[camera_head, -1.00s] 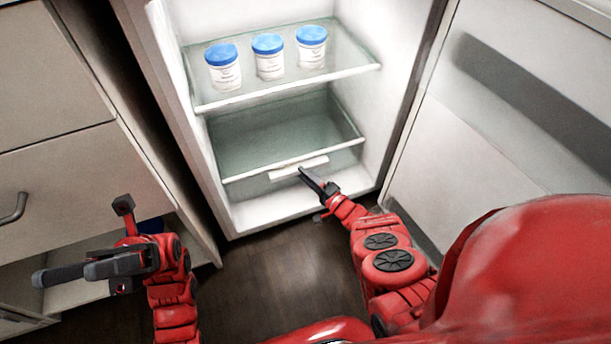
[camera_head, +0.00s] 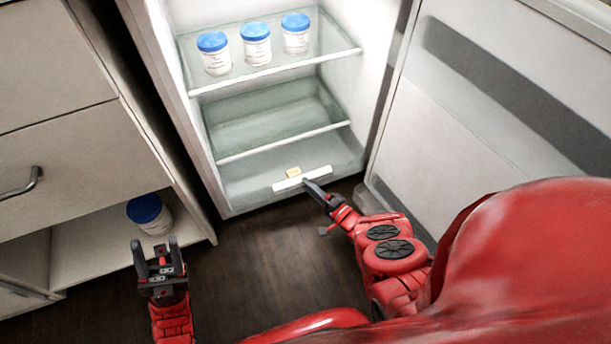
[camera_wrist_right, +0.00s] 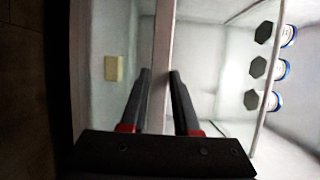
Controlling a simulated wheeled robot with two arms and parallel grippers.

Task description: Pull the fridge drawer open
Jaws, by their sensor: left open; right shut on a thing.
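A small yellow block (camera_head: 293,172) shows just behind the handle, also in the right wrist view (camera_wrist_right: 114,67). My left gripper (camera_head: 156,246) is open and empty, left of the fridge.
Several blue-lidded jars are around: three on the fridge's upper shelf (camera_head: 275,72), one (camera_head: 150,213) in the low cabinet at left. The fridge door (camera_head: 470,130) stands open at right. Dark floor (camera_head: 265,265) in front is clear.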

